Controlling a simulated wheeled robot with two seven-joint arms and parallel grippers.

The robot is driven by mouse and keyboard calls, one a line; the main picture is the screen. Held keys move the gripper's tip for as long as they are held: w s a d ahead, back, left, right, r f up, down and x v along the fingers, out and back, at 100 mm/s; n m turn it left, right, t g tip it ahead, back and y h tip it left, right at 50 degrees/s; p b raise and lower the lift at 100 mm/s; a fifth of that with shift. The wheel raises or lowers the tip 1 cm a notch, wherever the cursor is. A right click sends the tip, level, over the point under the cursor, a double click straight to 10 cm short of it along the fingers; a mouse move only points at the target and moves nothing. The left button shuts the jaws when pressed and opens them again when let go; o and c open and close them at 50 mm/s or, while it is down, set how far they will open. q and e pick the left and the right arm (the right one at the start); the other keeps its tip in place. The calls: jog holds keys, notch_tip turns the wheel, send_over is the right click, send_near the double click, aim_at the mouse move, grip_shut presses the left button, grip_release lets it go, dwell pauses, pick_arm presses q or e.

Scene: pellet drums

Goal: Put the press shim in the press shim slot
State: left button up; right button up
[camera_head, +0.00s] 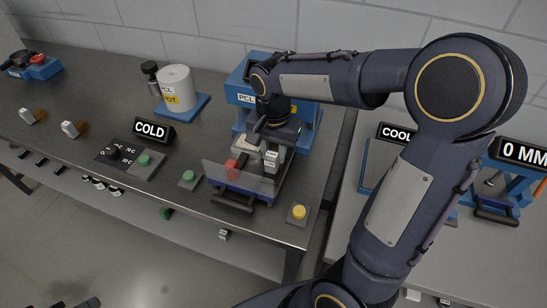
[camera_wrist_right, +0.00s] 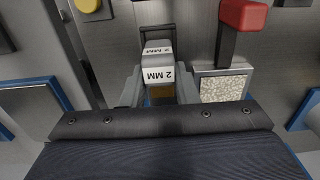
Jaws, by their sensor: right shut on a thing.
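The press shim (camera_wrist_right: 158,62) is a pale block marked "2 MM" on two faces. In the wrist view it sits between the fingers of my right gripper (camera_wrist_right: 158,90), which is shut on it. In the head view my right gripper (camera_head: 273,148) reaches down over the front of the blue press (camera_head: 243,93), and the pale shim (camera_head: 271,161) shows just below it. A red handle (camera_head: 232,170) is just left of it. I cannot make out the shim slot or tell whether the shim touches anything below. My left gripper is not in view.
A clear guard with a dark handle (camera_head: 232,203) stands at the press front. A yellow button (camera_head: 299,212) is right of it, and green buttons (camera_head: 189,178) left. A "COLD" sign (camera_head: 152,131) and white drum (camera_head: 177,88) stand further left. A second table with a "COOL" sign (camera_head: 397,133) is right.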

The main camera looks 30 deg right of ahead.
jog(key=shift+f, duration=1.5)
jog(key=shift+f, duration=0.2)
jog(key=o, duration=1.1)
jog(key=shift+c, duration=0.2)
jog(key=shift+r, duration=0.15)
